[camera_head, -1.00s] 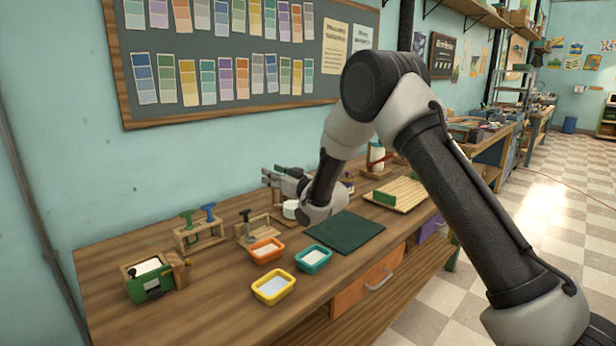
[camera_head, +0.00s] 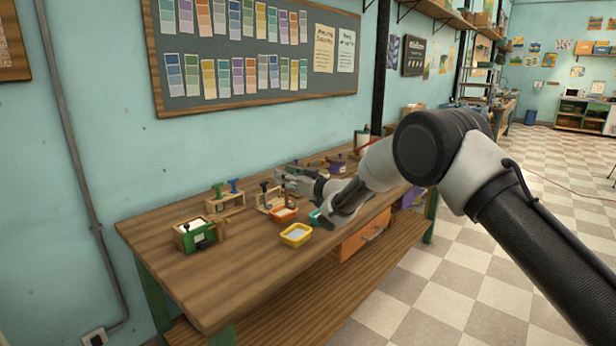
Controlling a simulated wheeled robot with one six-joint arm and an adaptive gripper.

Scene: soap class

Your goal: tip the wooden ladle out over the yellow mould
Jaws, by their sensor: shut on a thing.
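The yellow mould (camera_head: 296,243) sits near the bench's front edge, with a pale filling inside. My gripper (camera_head: 281,178) reaches in from the right and shows behind and above the yellow mould, near the small wooden stand with a dark stamp (camera_head: 268,199). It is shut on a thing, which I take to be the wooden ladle. The ladle is too small and hidden to make out, so its tilt and contents cannot be told.
The orange mould (camera_head: 284,219) stands just behind the yellow one. The teal mould (camera_head: 315,217) is partly hidden by my arm. A stamp rack (camera_head: 225,204) and a green box (camera_head: 197,240) stand to the left. The bench (camera_head: 165,240) is bare at its left end.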

